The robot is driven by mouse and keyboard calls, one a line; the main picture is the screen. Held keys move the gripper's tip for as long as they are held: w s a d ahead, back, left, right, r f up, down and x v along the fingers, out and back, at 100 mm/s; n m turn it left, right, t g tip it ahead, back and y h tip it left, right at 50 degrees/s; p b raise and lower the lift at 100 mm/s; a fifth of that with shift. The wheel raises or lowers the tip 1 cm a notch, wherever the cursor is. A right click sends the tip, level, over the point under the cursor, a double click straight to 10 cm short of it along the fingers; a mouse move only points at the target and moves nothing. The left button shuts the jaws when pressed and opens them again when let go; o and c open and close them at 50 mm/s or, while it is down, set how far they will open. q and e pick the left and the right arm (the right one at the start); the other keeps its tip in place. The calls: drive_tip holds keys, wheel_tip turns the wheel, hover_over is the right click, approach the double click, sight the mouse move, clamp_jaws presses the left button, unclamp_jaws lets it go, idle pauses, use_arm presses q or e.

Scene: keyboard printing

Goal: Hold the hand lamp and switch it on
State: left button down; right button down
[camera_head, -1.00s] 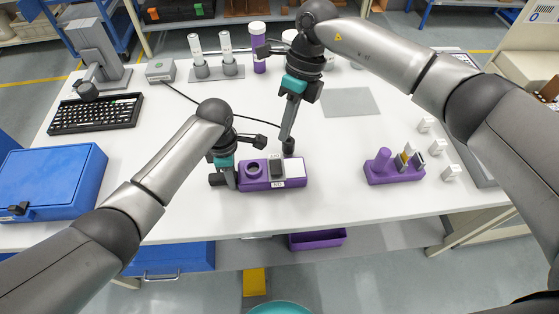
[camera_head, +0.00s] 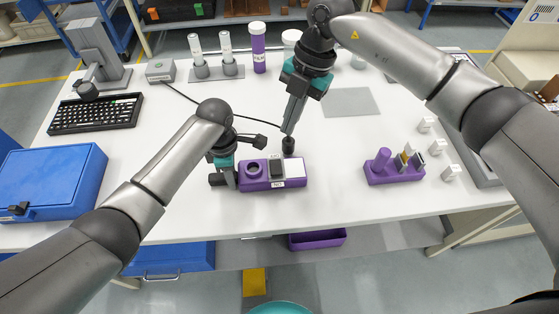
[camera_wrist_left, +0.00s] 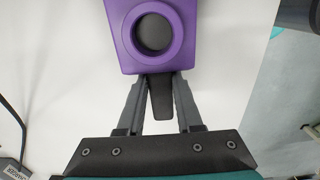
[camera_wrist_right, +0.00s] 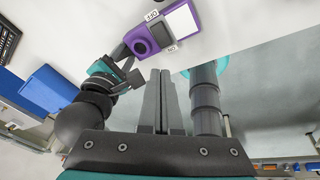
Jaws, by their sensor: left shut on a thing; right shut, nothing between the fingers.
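The purple hand lamp (camera_head: 254,185) lies near the table's front edge, with a round dark-centred ring, a black middle part (camera_head: 277,169) and a white panel (camera_head: 295,168). My left gripper (camera_head: 228,180) is shut on its short black handle (camera_wrist_left: 160,100), which shows between the fingers in the left wrist view. My right gripper (camera_head: 288,133) is shut and empty, pointing down just behind the lamp. A small dark piece (camera_head: 289,146) sits below its tips; contact cannot be told. In the right wrist view the lamp (camera_wrist_right: 138,35) lies beyond the shut fingers (camera_wrist_right: 160,78), with small labels on its sides.
A black cable runs from a grey box (camera_head: 160,70) towards the right gripper's tips. A purple holder (camera_head: 395,174) and several white blocks stand right of the lamp. A blue case (camera_head: 50,180) and a keyboard (camera_head: 95,114) are left. A grey pad (camera_head: 350,102) lies behind.

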sight(276, 173)
drive_tip(key=m, duration=0.3)
drive_tip(key=r+m, duration=0.1)
drive_tip(key=m, duration=0.6)
drive_tip(key=shift+s+d+r+m+t, duration=0.1)
drive_tip(key=shift+d+r+m+t, duration=0.2)
drive_tip(key=shift+d+m, duration=0.1)
drive_tip(key=shift+f, duration=0.1)
drive_tip(key=x, duration=1.3)
drive_tip(key=shift+s+d+f, duration=0.15)
drive_tip(key=shift+s+d, duration=0.05)
drive_tip(key=shift+d, duration=0.05)
drive_tip(key=shift+f, duration=0.35)
drive_tip(key=shift+s, duration=0.1)
